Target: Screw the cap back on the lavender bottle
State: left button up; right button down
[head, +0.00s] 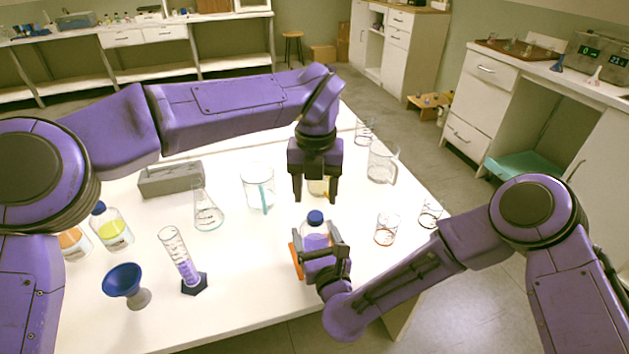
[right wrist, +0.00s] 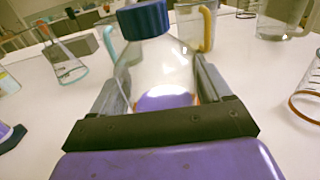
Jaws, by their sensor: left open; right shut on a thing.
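The lavender bottle (head: 313,232) stands on the white table with purple liquid inside. Its blue cap (head: 315,217) sits on the neck; I cannot tell how tightly. The right wrist view shows the clear bottle (right wrist: 160,70) close up, with the ridged blue cap (right wrist: 143,18) at the top. My right gripper (head: 320,255) is shut on the lavender bottle, one finger on each side of its body. My left gripper (head: 315,198) is open and empty, pointing down above and behind the cap, apart from it.
A beaker (head: 257,188), flask (head: 207,214), graduated cylinder (head: 178,255) and blue funnel (head: 123,281) stand to the left. A yellow bottle (head: 112,232) and an orange bottle (head: 74,243) are farther left. Small beakers (head: 386,229) and a jug (head: 381,162) stand to the right.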

aim_at(315, 215)
pick_arm(q)
notch_tip(315, 215, down, 6)
jog(key=shift+r, duration=0.1)
grip_shut()
dwell(0.4)
jog(key=shift+o, duration=0.7)
grip_release()
notch_tip(315, 215, up, 12)
